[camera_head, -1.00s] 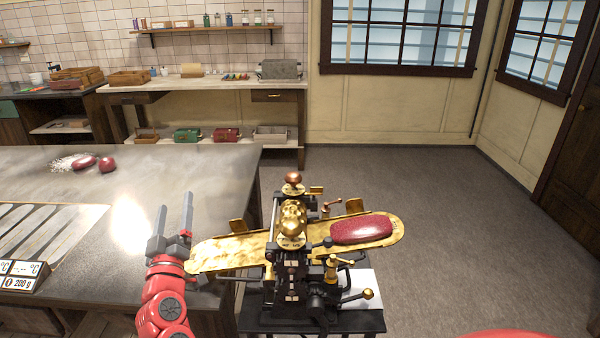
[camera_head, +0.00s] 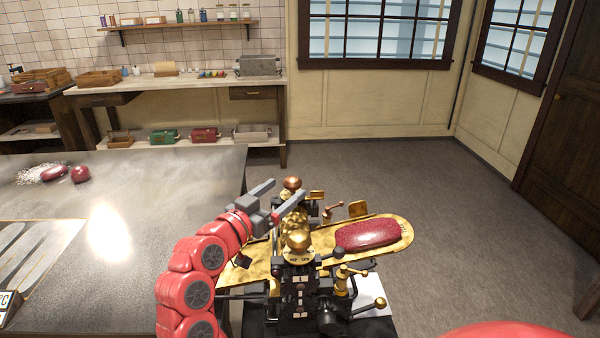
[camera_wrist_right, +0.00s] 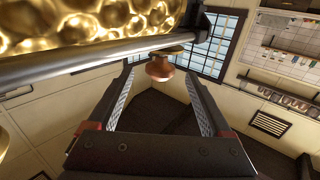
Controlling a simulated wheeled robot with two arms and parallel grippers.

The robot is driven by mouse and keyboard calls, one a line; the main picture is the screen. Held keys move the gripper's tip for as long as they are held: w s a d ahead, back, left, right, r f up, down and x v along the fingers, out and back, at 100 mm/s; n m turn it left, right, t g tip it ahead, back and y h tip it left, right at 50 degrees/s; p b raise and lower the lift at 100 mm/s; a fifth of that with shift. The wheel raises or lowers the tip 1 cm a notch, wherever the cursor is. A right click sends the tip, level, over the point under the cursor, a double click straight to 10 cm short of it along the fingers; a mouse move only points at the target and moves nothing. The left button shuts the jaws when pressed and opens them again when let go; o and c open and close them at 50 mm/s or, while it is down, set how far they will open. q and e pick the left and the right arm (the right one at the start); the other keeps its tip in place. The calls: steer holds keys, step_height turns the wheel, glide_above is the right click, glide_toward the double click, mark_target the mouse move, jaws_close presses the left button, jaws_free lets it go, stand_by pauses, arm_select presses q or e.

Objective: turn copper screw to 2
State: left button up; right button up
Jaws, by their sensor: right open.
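The copper screw (camera_head: 291,183) is a round copper knob on top of the far end of the drop roller (camera_head: 300,275), a black and brass machine. My right gripper (camera_head: 290,188) is open at the machine's far end, with its fingers pointing toward the knob. In the right wrist view the copper screw (camera_wrist_right: 160,68) shows between the open fingertips (camera_wrist_right: 158,76), with a gap on each side. I cannot read the numbers at the screw. My left gripper is not in view.
A dark red slab (camera_head: 368,234) lies on the brass tray (camera_head: 402,226) at the machine's right. A brass knob (camera_head: 298,240) stands at its near end. The grey worktop (camera_head: 150,200) is at the left, with red lumps (camera_head: 80,174). The floor (camera_head: 440,180) behind is clear.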

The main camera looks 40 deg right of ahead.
steer(key=p+x, duration=0.1)
steer(key=x, duration=0.6)
steer(key=shift+w+d, duration=0.15)
steer(key=shift+d, duration=0.1)
